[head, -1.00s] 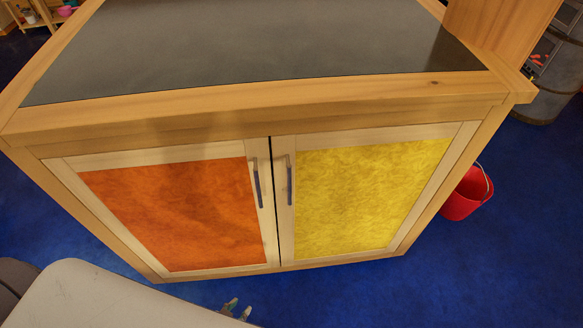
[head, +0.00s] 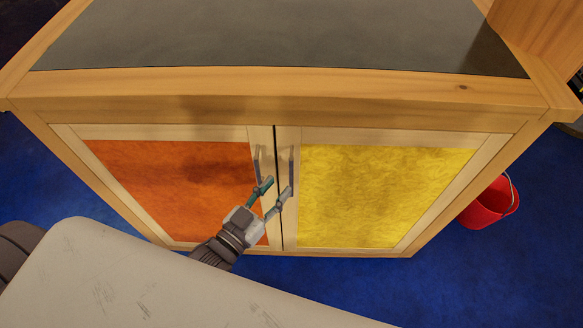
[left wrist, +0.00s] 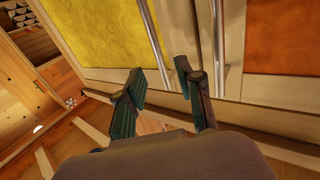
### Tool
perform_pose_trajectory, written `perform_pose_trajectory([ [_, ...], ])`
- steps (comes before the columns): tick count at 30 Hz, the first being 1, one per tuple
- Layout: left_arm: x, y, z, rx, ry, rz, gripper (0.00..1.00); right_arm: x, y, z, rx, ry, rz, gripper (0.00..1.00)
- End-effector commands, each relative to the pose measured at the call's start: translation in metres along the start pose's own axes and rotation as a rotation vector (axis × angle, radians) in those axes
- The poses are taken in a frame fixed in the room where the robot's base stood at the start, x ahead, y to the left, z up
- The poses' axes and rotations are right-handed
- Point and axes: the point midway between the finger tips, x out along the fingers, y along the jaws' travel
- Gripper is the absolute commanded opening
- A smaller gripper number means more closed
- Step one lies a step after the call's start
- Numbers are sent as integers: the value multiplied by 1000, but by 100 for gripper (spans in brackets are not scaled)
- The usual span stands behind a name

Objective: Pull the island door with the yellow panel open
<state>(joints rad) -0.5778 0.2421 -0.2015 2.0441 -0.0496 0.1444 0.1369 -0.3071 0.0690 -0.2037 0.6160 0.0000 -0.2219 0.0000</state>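The island door with the yellow panel (head: 385,195) is shut, to the right of the orange-panelled door (head: 175,190). Its upright metal handle (head: 291,165) is near the middle seam; it also shows in the left wrist view (left wrist: 154,38). My left gripper (head: 273,191) is in front of the doors, near the handles' lower ends. In the left wrist view its green fingers (left wrist: 162,90) are spread apart, with the yellow door's handle lined up between them. I cannot tell whether they touch it. My right gripper is not in view.
The orange door's handle (head: 257,162) is close beside my left gripper. The island's dark top (head: 280,35) overhangs the doors. A red bucket (head: 488,203) stands on the blue floor to the right. The floor before the yellow door is clear.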

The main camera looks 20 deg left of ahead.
Motion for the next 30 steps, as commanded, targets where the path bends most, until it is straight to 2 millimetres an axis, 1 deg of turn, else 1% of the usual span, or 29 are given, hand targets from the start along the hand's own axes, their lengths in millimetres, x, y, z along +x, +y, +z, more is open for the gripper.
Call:
perform_pose_trajectory([
  [1, 12, 0, -3, 0, 5, 0, 37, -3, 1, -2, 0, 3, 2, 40],
  [3, 26, 0, -2, 1, 3, 0, 37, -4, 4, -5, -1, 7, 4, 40],
  [6, 42, 0, -2, 1, 2, 0, 37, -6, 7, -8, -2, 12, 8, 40],
  [9, 54, 0, -1, 0, 1, 0, 37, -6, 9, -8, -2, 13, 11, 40],
  [15, 65, 0, 0, 1, -1, 0, 37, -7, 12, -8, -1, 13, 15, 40],
  [22, 65, 0, 0, 0, -1, 0, 37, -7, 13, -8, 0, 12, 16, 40],
  [23, 65, 0, 0, 0, -1, 0, 35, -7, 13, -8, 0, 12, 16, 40],
  [24, 65, 0, 0, 0, -1, 0, 28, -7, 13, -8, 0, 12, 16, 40],
  [29, 65, 0, 0, 0, -1, 0, 2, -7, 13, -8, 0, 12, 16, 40],
  [30, 65, 0, 0, 0, -1, 0, 0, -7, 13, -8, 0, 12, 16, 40],
])
